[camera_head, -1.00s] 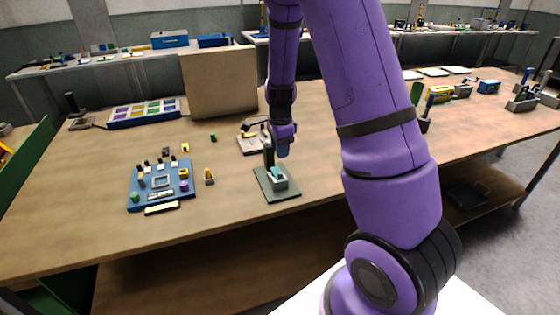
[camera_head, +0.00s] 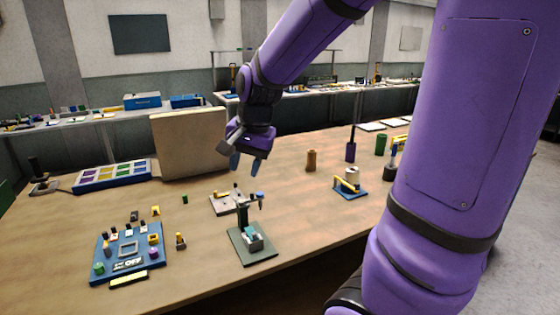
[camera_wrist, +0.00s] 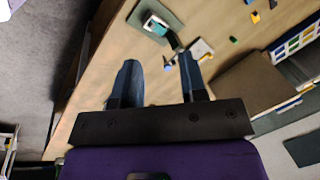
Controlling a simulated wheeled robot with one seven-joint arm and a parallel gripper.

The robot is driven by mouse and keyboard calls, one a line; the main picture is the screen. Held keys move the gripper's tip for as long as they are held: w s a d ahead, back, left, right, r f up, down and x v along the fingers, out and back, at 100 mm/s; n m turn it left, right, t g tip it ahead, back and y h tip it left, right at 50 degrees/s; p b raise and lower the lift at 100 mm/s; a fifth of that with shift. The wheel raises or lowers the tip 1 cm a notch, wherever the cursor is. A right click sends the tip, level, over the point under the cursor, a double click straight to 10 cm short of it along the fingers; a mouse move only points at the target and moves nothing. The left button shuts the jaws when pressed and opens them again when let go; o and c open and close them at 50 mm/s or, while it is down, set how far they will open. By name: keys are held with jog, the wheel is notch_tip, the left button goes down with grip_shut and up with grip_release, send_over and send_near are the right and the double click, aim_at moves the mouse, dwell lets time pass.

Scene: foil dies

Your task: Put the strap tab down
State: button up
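I cannot single out a strap tab by sight. A small press stand with a dark green base (camera_head: 238,246) and a dark post stands on the bench. A grey block (camera_head: 256,243) with a teal piece (camera_head: 250,234) on it sits on that base. The stand's base also shows at the top of the wrist view (camera_wrist: 172,22). My gripper (camera_head: 247,163) is raised in the air above and behind the stand. Its two blue fingers are apart, with nothing between them in the wrist view (camera_wrist: 159,78).
A blue board (camera_head: 112,268) with small parts lies left of the stand. A pale plate (camera_head: 222,207) lies behind it, and a tan upright panel (camera_head: 185,145) stands farther back. A blue fixture (camera_head: 348,190) and brown cylinder (camera_head: 311,160) are to the right. Bare bench lies between.

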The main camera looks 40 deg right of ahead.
jog(key=s+a+r+n+t, duration=0.1)
jog(key=s+r+n, duration=0.1)
jog(key=s, duration=0.3)
jog(key=s+a+r+n, duration=0.2)
jog(key=s+r+n, duration=0.1)
jog(key=s+n, duration=0.2)
jog(key=s+a+r+n+t+h, duration=0.1)
jog(key=s+r+n, duration=0.1)
jog(key=s, duration=0.4)
jog(key=shift+s+a+r+n+t, duration=0.2)
jog(key=shift+a+r+n+t, duration=0.15)
jog(key=shift+n, duration=0.45)
